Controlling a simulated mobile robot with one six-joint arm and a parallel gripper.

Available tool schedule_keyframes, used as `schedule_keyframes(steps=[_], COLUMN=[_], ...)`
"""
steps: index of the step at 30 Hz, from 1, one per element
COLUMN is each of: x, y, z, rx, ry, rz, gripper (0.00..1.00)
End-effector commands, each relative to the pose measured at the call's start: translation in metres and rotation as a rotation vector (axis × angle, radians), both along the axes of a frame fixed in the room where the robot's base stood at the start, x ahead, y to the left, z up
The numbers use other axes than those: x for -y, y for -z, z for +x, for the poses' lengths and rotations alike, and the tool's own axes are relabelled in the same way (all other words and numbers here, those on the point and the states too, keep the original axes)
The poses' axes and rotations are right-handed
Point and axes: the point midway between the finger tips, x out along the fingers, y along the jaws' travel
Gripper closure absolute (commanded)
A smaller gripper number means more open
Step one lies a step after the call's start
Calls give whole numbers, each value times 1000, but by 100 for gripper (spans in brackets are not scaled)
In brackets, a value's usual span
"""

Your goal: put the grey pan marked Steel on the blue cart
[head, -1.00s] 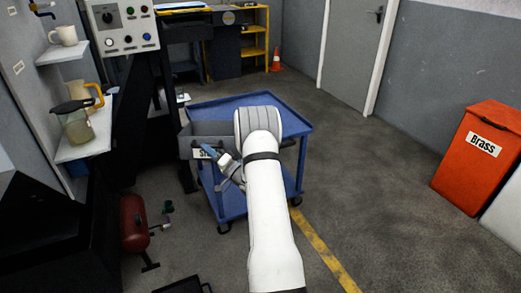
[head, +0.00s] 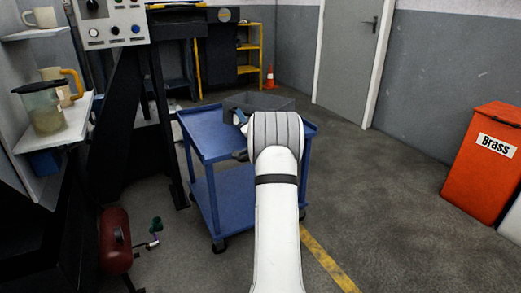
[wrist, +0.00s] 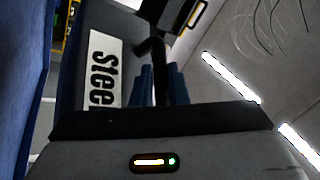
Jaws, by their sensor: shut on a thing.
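The grey pan (head: 268,101) is over the far part of the blue cart's top (head: 208,136) in the head view, partly hidden behind my arm. I cannot tell whether it touches the top or hangs just above it. In the wrist view the pan (wrist: 118,24) shows its white "Steel" label and a dark handle (wrist: 158,60). My gripper (wrist: 162,84) has its blue fingers shut on that handle. In the head view my gripper (head: 239,117) is mostly hidden by my arm.
The cart's near left top is bare. A dark machine with a control panel (head: 110,22) and shelves with a jug (head: 45,108) stand at left. A red tank (head: 115,240) is on the floor. An orange Brass bin (head: 485,165) is at right, with open floor between.

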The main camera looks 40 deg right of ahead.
Motion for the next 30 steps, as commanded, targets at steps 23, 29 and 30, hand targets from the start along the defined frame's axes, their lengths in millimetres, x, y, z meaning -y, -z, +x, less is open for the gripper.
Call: schedule_keyframes(steps=[23, 29, 30], x=[4, 4, 4], y=[89, 102, 102], z=[-5, -5, -5], rx=[32, 34, 34], ry=[9, 9, 9], rz=[-81, -81, -81], gripper=[100, 100, 100])
